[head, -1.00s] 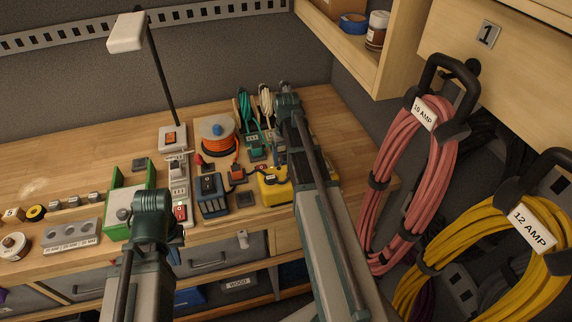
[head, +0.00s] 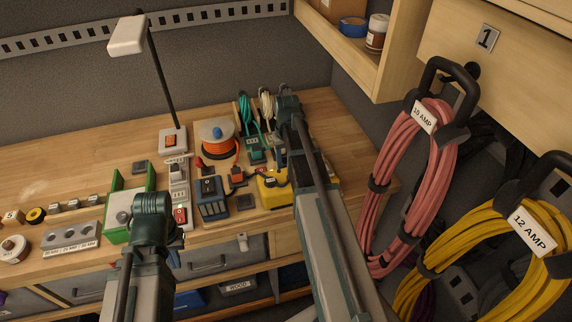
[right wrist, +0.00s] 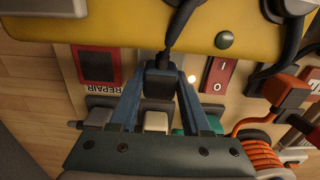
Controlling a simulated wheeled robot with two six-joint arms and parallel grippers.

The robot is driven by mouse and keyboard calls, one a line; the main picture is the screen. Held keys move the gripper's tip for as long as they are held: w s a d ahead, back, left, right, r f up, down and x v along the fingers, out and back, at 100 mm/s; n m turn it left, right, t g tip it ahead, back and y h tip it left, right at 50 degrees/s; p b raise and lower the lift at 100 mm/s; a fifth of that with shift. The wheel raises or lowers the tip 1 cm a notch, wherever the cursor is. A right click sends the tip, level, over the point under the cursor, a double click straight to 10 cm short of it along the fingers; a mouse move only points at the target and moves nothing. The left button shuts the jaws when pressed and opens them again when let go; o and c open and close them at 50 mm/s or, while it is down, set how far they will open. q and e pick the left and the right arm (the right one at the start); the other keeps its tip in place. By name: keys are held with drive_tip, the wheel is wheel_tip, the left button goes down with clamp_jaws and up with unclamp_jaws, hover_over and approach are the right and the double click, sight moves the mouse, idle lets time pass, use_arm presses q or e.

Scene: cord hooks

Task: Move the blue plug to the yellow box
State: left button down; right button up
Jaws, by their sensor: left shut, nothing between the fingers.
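The yellow box (head: 272,196) sits on the bench in the head view, partly covered by my right arm. Its yellow face (right wrist: 120,28) spans the top of the right wrist view. My right gripper (right wrist: 160,80) is shut on the blue plug (right wrist: 159,84), which looks dark here, with a black cord running up across the yellow face.
A green holder (head: 115,235), a power strip (head: 178,185), a blue box (head: 210,198) and an orange cord reel (head: 219,142) crowd the bench. A switch panel (right wrist: 218,76) lies below the yellow face. Pink cords (head: 415,190) and yellow cords (head: 500,250) hang at right.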

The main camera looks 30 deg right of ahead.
clamp_jaws()
drive_tip(key=shift+r, duration=0.15)
drive_tip(key=shift+r+p, duration=2.9)
drive_tip(key=shift+p, duration=0.15)
drive_tip(key=shift+f, duration=0.15)
wheel_tip(320, 180, down, 5)
drive_tip(key=b, duration=0.4)
drive_tip(key=shift+r+b, duration=0.2)
drive_tip(key=shift+b, duration=0.2)
drive_tip(key=shift+r, duration=0.2)
drive_tip(key=shift+r+p, duration=0.15)
drive_tip(key=shift+p, duration=0.15)
